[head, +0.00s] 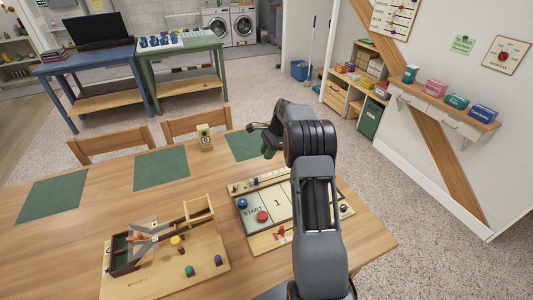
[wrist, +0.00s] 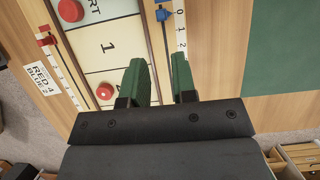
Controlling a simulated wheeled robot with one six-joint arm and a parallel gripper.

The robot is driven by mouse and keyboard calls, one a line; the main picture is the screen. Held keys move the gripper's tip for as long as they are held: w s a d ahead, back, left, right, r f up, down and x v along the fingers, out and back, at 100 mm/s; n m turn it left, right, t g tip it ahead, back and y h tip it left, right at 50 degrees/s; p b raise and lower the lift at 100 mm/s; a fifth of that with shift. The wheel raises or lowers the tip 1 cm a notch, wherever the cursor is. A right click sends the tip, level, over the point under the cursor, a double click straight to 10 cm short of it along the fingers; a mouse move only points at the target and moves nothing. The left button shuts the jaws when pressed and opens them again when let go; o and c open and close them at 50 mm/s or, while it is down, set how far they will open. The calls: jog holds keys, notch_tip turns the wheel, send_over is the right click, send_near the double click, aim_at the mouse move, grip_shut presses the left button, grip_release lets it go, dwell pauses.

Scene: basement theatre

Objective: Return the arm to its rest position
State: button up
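My arm (head: 318,185) rises from the table's near edge and bends over at the top. My gripper (head: 268,142) points away from me above the far side of the shuffleboard-like game board. In the wrist view my gripper (wrist: 162,82) has two green fingers with a narrow gap between them. The board and its scale show through the gap, and nothing is held. The fingers appear to be above the board, not touching it. The game board (head: 284,212) has START and 1 marked on it and is partly hidden behind my arm.
The wooden table (head: 120,205) carries green placemats (head: 161,168), a wooden catapult-like toy (head: 150,262) at left, and a small 0 card block (head: 205,138). A blue disc (head: 242,202) and red disc (head: 262,216) lie on the board. Chairs (head: 110,143) stand behind.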

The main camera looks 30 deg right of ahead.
dwell(0.3)
jog(key=s+f+n+h, duration=0.1)
jog(key=s+f+n, duration=0.1)
jog(key=s+n, duration=0.35)
jog(key=s+a+r+n+t+h, duration=0.1)
jog(key=s+a+r+n, duration=0.5)
jog(key=s, duration=0.5)
jog(key=s+a+r+n+t+h, duration=0.2)
jog(key=s+a+r+n, duration=0.5)
jog(key=s, duration=0.5)
jog(key=shift+a+r+t+h, duration=0.25)
jog(key=shift+a+t+h, duration=0.05)
jog(key=shift+a, duration=0.8)
